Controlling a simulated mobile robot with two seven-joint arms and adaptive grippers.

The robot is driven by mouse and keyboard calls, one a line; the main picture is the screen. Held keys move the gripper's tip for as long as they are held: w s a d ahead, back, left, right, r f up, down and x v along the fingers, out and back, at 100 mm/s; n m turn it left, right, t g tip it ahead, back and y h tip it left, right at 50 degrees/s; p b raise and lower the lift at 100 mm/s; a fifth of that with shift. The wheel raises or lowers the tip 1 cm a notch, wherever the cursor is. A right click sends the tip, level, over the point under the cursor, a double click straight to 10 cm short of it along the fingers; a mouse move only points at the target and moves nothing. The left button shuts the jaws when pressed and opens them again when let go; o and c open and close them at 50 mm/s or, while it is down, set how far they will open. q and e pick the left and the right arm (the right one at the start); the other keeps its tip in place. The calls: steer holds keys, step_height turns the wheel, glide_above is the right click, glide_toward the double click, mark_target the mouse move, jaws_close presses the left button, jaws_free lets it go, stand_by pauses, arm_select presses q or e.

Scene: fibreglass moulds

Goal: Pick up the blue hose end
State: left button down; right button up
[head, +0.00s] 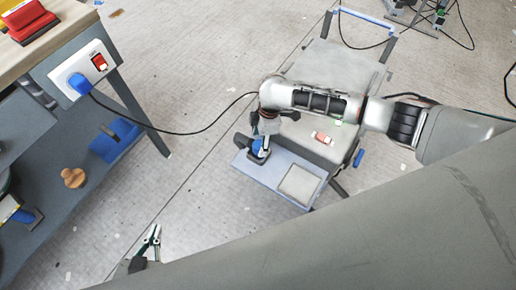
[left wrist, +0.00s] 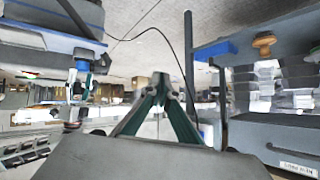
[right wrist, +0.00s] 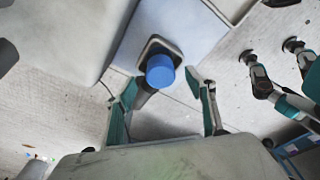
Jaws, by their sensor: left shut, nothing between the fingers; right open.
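The blue hose end (head: 258,147) sits in a dark square holder on a light blue shelf (head: 288,183) of the cart. In the right wrist view the blue hose end (right wrist: 160,70) is a round blue cap, just beyond and between my right fingertips. My right gripper (right wrist: 168,88) is open and empty; no contact with the cap shows. In the head view my right gripper (head: 263,138) is partly hidden by its own wrist, over the holder. My left gripper (head: 152,238) is shut and empty at the lower left, away from the cart. Its fingertips (left wrist: 158,80) meet in the left wrist view.
A grey cart (head: 330,75) stands under my right arm, with a small red and white item (head: 322,138) on top. A workbench (head: 60,140) stands at the left. A black cable (head: 180,131) runs from a blue plug (head: 80,83) towards my right arm. Floor between is open.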

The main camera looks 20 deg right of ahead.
mark_target(259, 145)
steer(key=f, duration=0.2)
steer(key=f+b, duration=0.1)
steer(key=shift+s+a+f, duration=0.15)
steer(key=shift+s+f, duration=0.1)
steer(key=shift+f, duration=0.1)
steer(key=shift+w+f, duration=0.15)
steer(key=shift+f, duration=0.05)
steer(key=shift+w+r, duration=0.1)
steer(key=shift+r, duration=0.1)
steer(key=c, duration=1.3)
arm_select(q)
steer(key=shift+w+d, duration=0.15)
steer(key=shift+d, duration=0.1)
arm_select(e)
steer(key=shift+o, duration=0.2)
